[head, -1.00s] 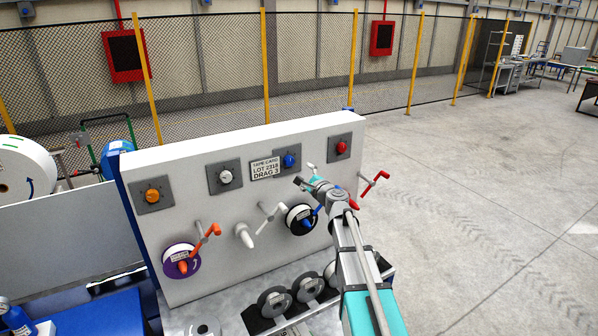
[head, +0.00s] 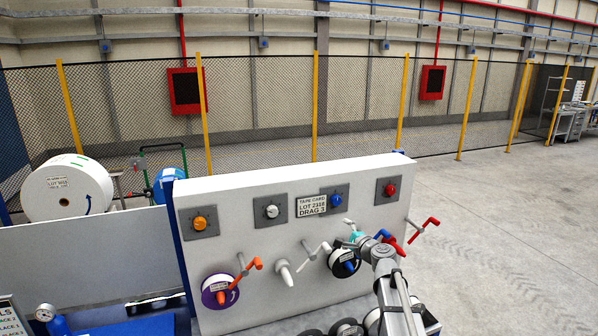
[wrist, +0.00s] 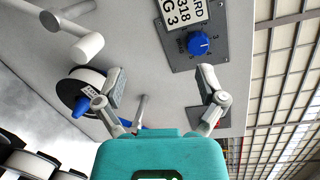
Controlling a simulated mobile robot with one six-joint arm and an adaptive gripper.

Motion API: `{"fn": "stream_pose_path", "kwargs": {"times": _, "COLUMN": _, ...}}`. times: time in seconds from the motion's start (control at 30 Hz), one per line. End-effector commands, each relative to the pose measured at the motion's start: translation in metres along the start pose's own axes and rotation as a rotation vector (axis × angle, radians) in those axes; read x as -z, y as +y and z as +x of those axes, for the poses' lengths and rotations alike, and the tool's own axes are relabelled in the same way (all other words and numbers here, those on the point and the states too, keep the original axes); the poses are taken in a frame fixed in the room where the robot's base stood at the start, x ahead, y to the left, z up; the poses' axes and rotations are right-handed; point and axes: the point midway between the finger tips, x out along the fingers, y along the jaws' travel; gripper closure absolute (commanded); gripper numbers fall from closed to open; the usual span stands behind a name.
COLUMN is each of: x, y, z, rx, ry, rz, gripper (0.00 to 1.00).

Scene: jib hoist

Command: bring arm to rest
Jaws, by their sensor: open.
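My gripper (wrist: 158,92) is open and empty in the wrist view, its two fingers spread apart in front of the white panel (wrist: 135,30). In the head view my gripper (head: 352,238) is small, by the panel's right part, near the white-and-black reel with the blue crank (head: 343,262). That reel (wrist: 84,90) also shows in the wrist view, partly behind the left finger. A blue knob (wrist: 199,44) on a grey plate sits beyond the right finger. I cannot tell whether the fingers touch anything.
The panel (head: 290,178) carries orange, white, blue and red knobs and a tape card (head: 311,205). An orange-crank reel (head: 220,291), a white handle (head: 285,272) and a red crank (head: 425,229) stick out. Spools stand below. Open floor (head: 500,220) lies to the right.

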Motion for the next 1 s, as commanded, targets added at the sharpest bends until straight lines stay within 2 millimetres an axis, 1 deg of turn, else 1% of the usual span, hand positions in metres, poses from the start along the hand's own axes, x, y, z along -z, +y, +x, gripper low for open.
{"fn": "stream_pose_path", "kwargs": {"times": 0.03, "x": -0.009, "y": 0.02, "z": -0.005, "rx": -0.042, "ry": -0.025, "rz": -0.057, "gripper": 0.11}}
{"fn": "stream_pose_path", "kwargs": {"times": 0.17, "x": -0.031, "y": 0.067, "z": -0.016, "rx": -0.18, "ry": -0.1, "rz": -0.235, "gripper": 0.11}}
{"fn": "stream_pose_path", "kwargs": {"times": 0.2, "x": -0.036, "y": 0.082, "z": -0.021, "rx": -0.227, "ry": -0.124, "rz": -0.29, "gripper": 0.11}}
{"fn": "stream_pose_path", "kwargs": {"times": 0.27, "x": -0.043, "y": 0.105, "z": -0.029, "rx": -0.297, "ry": -0.16, "rz": -0.372, "gripper": 0.11}}
{"fn": "stream_pose_path", "kwargs": {"times": 0.3, "x": -0.048, "y": 0.12, "z": -0.036, "rx": -0.346, "ry": -0.185, "rz": -0.424, "gripper": 0.11}}
{"fn": "stream_pose_path", "kwargs": {"times": 0.43, "x": -0.057, "y": 0.169, "z": -0.059, "rx": -0.507, "ry": -0.264, "rz": -0.586, "gripper": 0.11}}
{"fn": "stream_pose_path", "kwargs": {"times": 0.5, "x": -0.06, "y": 0.195, "z": -0.074, "rx": -0.597, "ry": -0.305, "rz": -0.668, "gripper": 0.11}}
{"fn": "stream_pose_path", "kwargs": {"times": 0.57, "x": -0.06, "y": 0.216, "z": -0.088, "rx": -0.677, "ry": -0.341, "rz": -0.735, "gripper": 0.11}}
{"fn": "stream_pose_path", "kwargs": {"times": 0.6, "x": -0.06, "y": 0.229, "z": -0.098, "rx": -0.73, "ry": -0.365, "rz": -0.778, "gripper": 0.11}}
{"fn": "stream_pose_path", "kwargs": {"times": 0.67, "x": -0.06, "y": 0.248, "z": -0.114, "rx": -0.813, "ry": -0.4, "rz": -0.838, "gripper": 0.11}}
{"fn": "stream_pose_path", "kwargs": {"times": 0.7, "x": -0.059, "y": 0.26, "z": -0.125, "rx": -0.868, "ry": -0.423, "rz": -0.877, "gripper": 0.11}}
{"fn": "stream_pose_path", "kwargs": {"times": 0.77, "x": -0.056, "y": 0.277, "z": -0.142, "rx": -0.953, "ry": -0.457, "rz": -0.931, "gripper": 0.11}}
{"fn": "stream_pose_path", "kwargs": {"times": 0.8, "x": -0.054, "y": 0.288, "z": -0.154, "rx": -1.011, "ry": -0.478, "rz": -0.964, "gripper": 0.11}}
{"fn": "stream_pose_path", "kwargs": {"times": 0.9, "x": -0.048, "y": 0.31, "z": -0.184, "rx": -1.151, "ry": -0.529, "rz": -1.038, "gripper": 0.11}}
{"fn": "stream_pose_path", "kwargs": {"times": 1.0, "x": -0.042, "y": 0.325, "z": -0.21, "rx": -1.275, "ry": -0.57, "rz": -1.09, "gripper": 0.11}}
